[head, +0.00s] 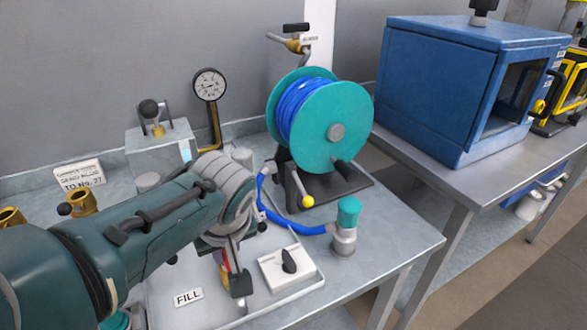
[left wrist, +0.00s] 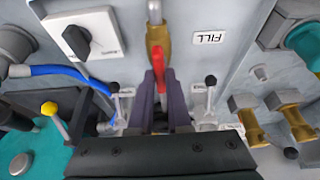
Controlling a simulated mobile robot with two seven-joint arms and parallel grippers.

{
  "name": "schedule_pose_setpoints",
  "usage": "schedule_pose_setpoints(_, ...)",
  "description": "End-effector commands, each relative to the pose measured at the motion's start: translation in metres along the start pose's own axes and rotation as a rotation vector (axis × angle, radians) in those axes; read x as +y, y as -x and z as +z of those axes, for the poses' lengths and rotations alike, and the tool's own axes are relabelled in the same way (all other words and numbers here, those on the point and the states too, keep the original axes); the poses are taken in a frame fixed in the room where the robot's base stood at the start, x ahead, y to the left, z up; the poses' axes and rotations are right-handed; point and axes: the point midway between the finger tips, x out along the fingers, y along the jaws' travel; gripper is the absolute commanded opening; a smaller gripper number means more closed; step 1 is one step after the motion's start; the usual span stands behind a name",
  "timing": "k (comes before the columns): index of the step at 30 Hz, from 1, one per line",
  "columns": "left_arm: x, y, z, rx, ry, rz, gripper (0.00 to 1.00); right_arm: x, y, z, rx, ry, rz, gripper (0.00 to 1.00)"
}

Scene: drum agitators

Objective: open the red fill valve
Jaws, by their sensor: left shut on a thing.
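The fill valve has a brass body (left wrist: 157,36) on a pipe and a red lever (left wrist: 159,72) that points down the picture in the left wrist view. A FILL label (left wrist: 209,37) is beside it, and this label also shows in the head view (head: 188,297). My left gripper (left wrist: 160,92) is shut on the red lever, with one dark finger on each side. In the head view my left gripper (head: 233,277) reaches down over the valve and hides most of it. My right gripper is in neither view.
A white box with a black knob (head: 288,266) stands close to the right of the gripper. A teal reel of blue hose (head: 335,130), a teal-capped fitting (head: 346,225) and a pressure gauge (head: 210,85) stand behind. A blue cabinet (head: 440,90) is at the right.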

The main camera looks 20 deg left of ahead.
Motion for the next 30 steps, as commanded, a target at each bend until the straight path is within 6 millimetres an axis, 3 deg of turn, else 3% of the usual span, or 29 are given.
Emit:
schedule_pose_setpoints(3, -0.001, -0.001, 0.000, -0.001, 0.002, -0.001, 0.00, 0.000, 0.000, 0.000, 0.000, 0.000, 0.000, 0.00)
schedule_pose_setpoints(4, -0.001, -0.001, 0.000, -0.001, 0.002, -0.001, 0.18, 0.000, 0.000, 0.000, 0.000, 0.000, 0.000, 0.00)
schedule_pose_setpoints(12, -0.001, -0.001, 0.000, -0.001, 0.000, 0.000, 0.46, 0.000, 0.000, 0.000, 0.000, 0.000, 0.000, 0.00)
schedule_pose_setpoints(21, 0.000, 0.005, -0.001, 0.000, -0.001, 0.001, 0.46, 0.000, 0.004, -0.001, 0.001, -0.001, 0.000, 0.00)
schedule_pose_setpoints(30, 0.000, 0.055, -0.001, -0.001, 0.001, 0.003, 0.46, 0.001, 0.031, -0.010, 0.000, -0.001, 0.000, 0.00)
